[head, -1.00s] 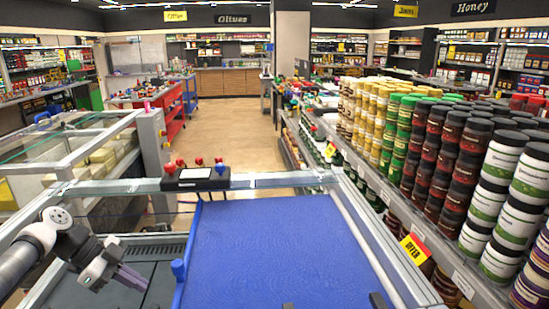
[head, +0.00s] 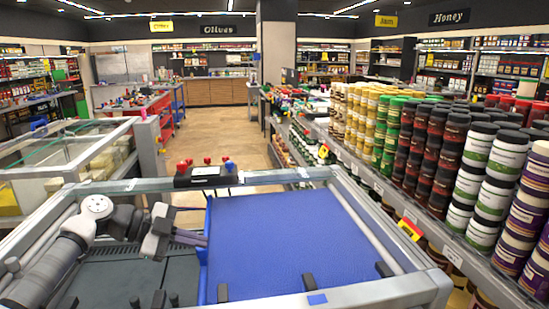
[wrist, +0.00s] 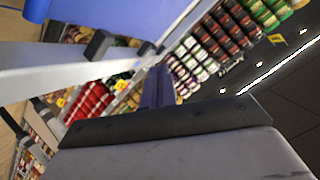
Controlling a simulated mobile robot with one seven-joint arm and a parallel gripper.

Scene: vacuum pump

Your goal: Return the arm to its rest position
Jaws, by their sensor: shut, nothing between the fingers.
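My gripper (head: 205,240) is at the left in the head view, its fingers pointing right and together, with nothing between them. It hovers over the dark left part of the framed bench, near the left edge of the blue panel (head: 290,240). In the wrist view my gripper (wrist: 158,85) shows its fingers pressed together, pointing away toward the shelves. The blue panel also shows at the top of the wrist view (wrist: 110,15).
A black control box (head: 205,175) with red and blue knobs sits on the bench's back rail. Shelves of jars (head: 440,150) line the right side. A glass-topped case (head: 60,160) stands at the left. The floor (head: 240,145) behind the bench is open.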

